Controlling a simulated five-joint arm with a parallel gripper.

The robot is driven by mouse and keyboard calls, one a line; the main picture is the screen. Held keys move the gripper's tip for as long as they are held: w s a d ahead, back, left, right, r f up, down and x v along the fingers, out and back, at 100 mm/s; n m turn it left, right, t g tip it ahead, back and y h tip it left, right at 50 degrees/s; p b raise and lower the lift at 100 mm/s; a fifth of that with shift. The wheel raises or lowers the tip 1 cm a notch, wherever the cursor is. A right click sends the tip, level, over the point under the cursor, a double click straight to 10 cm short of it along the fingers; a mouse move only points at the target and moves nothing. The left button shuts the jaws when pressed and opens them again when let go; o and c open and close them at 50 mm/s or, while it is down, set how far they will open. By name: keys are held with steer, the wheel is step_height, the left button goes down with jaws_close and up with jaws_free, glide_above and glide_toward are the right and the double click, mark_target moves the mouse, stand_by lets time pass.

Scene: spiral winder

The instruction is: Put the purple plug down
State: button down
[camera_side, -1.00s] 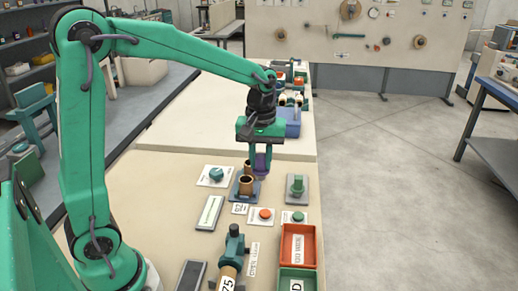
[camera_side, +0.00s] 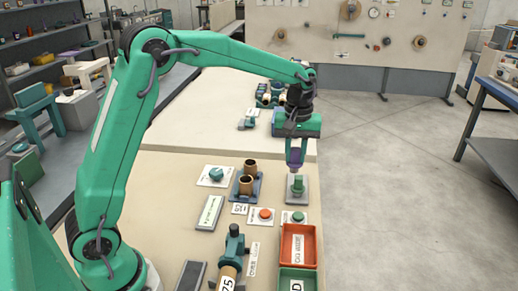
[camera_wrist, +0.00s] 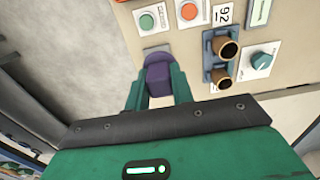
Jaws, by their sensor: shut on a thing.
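My gripper (camera_side: 296,163) is shut on the purple plug (camera_side: 295,157) and points down on the right side of the bench. The plug also shows between my green fingers in the wrist view (camera_wrist: 158,78). Just below it in the side view is a green post (camera_side: 298,185) on a grey plate (camera_side: 301,200). I cannot tell whether the plug touches the post. In the wrist view the plate's edge (camera_wrist: 155,49) shows past the plug, and the post is hidden.
A blue holder (camera_side: 237,192) with two brown tubes (camera_side: 246,184) stands to the left. A red button (camera_side: 264,214), a green button (camera_side: 289,217) and a teal knob (camera_side: 215,174) are nearby. A red tray (camera_side: 284,250) sits in front. The bench's right edge is close.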

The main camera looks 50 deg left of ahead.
steer(key=w+d+f, duration=0.2)
steer(key=w, duration=0.4)
steer(key=shift+w, duration=0.15)
steer(key=shift+w+a+f, duration=0.8)
steer(key=shift+a+f, duration=0.95)
steer(key=shift+f, duration=0.1)
steer(key=shift+w+a+f, duration=0.75)
steer(key=shift+a+f, duration=1)
steer(key=shift+f, duration=0.1)
steer(key=shift+w+a+f, duration=0.8)
steer(key=shift+a+f, duration=0.95)
steer(key=shift+f, duration=0.1)
steer(key=shift+f, duration=0.15)
steer(key=c, duration=1.2)
jaws_free()
